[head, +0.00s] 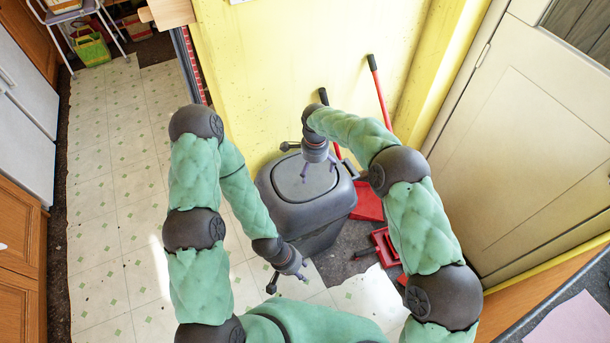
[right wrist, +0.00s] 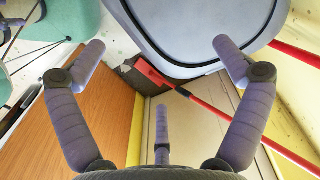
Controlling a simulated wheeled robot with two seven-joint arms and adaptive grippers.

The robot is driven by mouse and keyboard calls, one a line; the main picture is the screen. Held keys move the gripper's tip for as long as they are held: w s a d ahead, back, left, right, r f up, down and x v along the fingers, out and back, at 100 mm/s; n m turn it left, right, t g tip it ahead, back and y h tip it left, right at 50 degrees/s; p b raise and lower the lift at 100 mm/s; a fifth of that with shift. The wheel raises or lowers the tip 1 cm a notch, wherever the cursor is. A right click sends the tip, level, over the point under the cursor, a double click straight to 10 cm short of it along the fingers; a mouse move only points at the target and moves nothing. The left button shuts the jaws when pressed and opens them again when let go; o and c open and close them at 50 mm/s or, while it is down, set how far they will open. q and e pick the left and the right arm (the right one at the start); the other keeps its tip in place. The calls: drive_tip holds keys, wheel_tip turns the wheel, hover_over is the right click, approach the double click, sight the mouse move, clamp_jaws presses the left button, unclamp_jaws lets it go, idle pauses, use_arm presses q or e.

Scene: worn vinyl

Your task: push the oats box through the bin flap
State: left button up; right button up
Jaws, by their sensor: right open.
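The grey bin (head: 315,215) stands on the floor against the yellow wall, with its flap (head: 303,180) facing up and looking closed. My right gripper (head: 318,172) is above the flap, open, with nothing between its fingers. In the right wrist view its spread fingers (right wrist: 155,60) are empty, and the bin's lid (right wrist: 190,30) fills the top of the picture. My left gripper (head: 298,278) is low, in front of the bin and apart from it; its fingers are too small to read, and no object shows in it. I see no oats box in either view.
A red dustpan (head: 368,203) and another red tool (head: 383,245) lie right of the bin, with long handles leaning on the wall. A cream door (head: 530,150) is at right and a worktop (head: 560,310) at lower right. The tiled floor (head: 115,200) at left is clear.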

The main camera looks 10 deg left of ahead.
wheel_tip(320, 180, up, 7)
drive_tip(key=p, duration=0.4)
drive_tip(key=shift+r, duration=0.2)
idle(0.3)
idle(0.4)
drive_tip(key=s+d+f+n+g+y, duration=0.1)
drive_tip(key=s+d+f+n+y, duration=0.1)
drive_tip(key=s+d+f, duration=0.5)
drive_tip(key=s+d+f+n+y, duration=0.1)
drive_tip(key=s+d+f+n, duration=0.2)
drive_tip(key=f, duration=0.6)
drive_tip(key=s+d+f+n, duration=0.1)
drive_tip(key=s+d, duration=0.5)
drive_tip(key=s, duration=0.3)
drive_tip(key=s+d+f+n+t+y, duration=0.1)
drive_tip(key=s+d, duration=0.4)
drive_tip(key=s, duration=0.5)
drive_tip(key=shift+s+d+f+n, duration=0.25)
drive_tip(key=shift+s+d+n, duration=0.05)
drive_tip(key=shift+d, duration=0.1)
